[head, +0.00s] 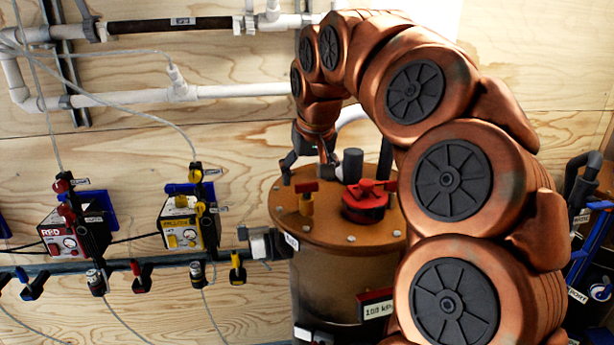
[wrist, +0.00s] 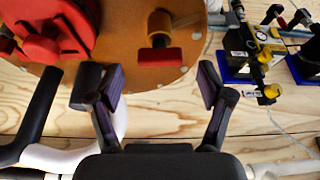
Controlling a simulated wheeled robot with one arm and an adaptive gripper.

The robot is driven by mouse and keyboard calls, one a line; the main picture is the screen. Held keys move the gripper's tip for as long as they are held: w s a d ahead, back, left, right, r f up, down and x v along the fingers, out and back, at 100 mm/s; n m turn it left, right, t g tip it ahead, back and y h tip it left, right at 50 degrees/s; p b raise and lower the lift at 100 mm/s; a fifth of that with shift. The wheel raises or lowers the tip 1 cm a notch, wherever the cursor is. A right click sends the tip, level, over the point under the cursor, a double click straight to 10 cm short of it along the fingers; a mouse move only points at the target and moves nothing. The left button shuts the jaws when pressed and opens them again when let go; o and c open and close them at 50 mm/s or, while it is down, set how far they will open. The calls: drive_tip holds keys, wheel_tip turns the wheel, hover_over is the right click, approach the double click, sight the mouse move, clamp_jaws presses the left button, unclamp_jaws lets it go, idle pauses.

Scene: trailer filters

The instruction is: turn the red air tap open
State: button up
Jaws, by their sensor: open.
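Several red handles are in view. A red T-shaped handle (head: 306,187) tops a brass valve on the copper-coloured tank lid; it also shows in the wrist view (wrist: 160,61). I cannot tell for certain which is the air tap. My gripper (head: 306,166) points down, open and empty, above the lid. In the wrist view its fingers (wrist: 161,85) lie either side of the T handle, apart from it.
A yellow box (head: 184,231) with gauge and knobs hangs left of the tank. A grey rail (head: 157,260) with several small taps runs below the boxes. White pipes (head: 230,90) cross the wooden wall behind. A grey upright pipe (head: 352,166) stands close right of my gripper.

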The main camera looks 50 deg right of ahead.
sight(307, 188)
drive_tip(key=shift+x, duration=1.1)
drive_tip(key=shift+c, duration=0.4)
drive_tip(key=c, duration=1.1)
